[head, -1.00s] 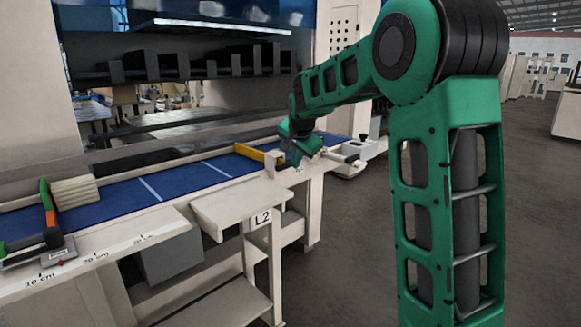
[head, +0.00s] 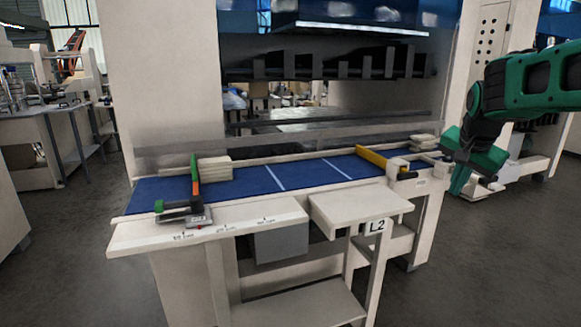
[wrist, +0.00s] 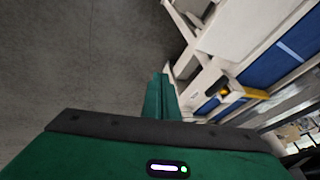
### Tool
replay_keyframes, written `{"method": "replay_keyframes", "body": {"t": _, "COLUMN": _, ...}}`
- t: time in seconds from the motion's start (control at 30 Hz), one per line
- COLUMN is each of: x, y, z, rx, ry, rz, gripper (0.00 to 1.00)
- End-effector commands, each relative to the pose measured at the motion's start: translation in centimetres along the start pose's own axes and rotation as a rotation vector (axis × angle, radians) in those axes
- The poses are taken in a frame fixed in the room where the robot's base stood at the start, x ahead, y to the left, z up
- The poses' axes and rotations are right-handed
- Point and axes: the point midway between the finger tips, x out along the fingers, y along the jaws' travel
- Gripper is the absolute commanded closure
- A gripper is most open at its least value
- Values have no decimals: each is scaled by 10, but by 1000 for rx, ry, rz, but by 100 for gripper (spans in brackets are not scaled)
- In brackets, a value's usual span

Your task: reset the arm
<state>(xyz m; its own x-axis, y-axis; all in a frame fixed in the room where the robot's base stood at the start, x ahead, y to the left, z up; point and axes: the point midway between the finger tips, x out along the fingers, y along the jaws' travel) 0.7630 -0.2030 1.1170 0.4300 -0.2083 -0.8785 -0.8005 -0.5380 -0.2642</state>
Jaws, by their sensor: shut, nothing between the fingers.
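My gripper (head: 460,179) is at the right of the head view, on the green arm, pointing down. It is in the air by the right end of the bench. In the wrist view my gripper (wrist: 161,92) shows its green fingers together with nothing between them. The bench with the blue mat (head: 240,186) lies to its left, and grey floor shows below and beside it.
A yellow bar (head: 372,158) lies at the mat's right end. A small shelf labelled L2 (head: 362,205) juts out in front. Open floor lies around.

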Motion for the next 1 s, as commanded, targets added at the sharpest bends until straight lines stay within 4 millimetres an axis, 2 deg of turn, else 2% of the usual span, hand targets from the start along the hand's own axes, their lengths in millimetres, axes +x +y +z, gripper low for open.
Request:
{"method": "replay_keyframes", "body": {"t": 0.03, "x": -3, "y": 34, "z": 13, "rx": -33, "ry": -30, "rz": 31, "gripper": 100}}
{"method": "replay_keyframes", "body": {"t": 0.1, "x": -6, "y": 75, "z": 34, "rx": -91, "ry": -80, "rz": 72, "gripper": 100}}
{"method": "replay_keyframes", "body": {"t": 0.17, "x": -8, "y": 109, "z": 54, "rx": -141, "ry": -125, "rz": 101, "gripper": 100}}
{"method": "replay_keyframes", "body": {"t": 0.3, "x": -15, "y": 183, "z": 108, "rx": -254, "ry": -242, "rz": 150, "gripper": 100}}
{"method": "replay_keyframes", "body": {"t": 0.4, "x": -19, "y": 228, "z": 148, "rx": -330, "ry": -326, "rz": 168, "gripper": 100}}
{"method": "replay_keyframes", "body": {"t": 0.5, "x": -24, "y": 261, "z": 183, "rx": -393, "ry": -398, "rz": 172, "gripper": 100}}
{"method": "replay_keyframes", "body": {"t": 0.6, "x": -27, "y": 283, "z": 208, "rx": -436, "ry": -448, "rz": 171, "gripper": 100}}
{"method": "replay_keyframes", "body": {"t": 0.7, "x": -28, "y": 294, "z": 222, "rx": -461, "ry": -477, "rz": 168, "gripper": 100}}
{"method": "replay_keyframes", "body": {"t": 1.0, "x": -29, "y": 298, "z": 226, "rx": -470, "ry": -486, "rz": 167, "gripper": 100}}
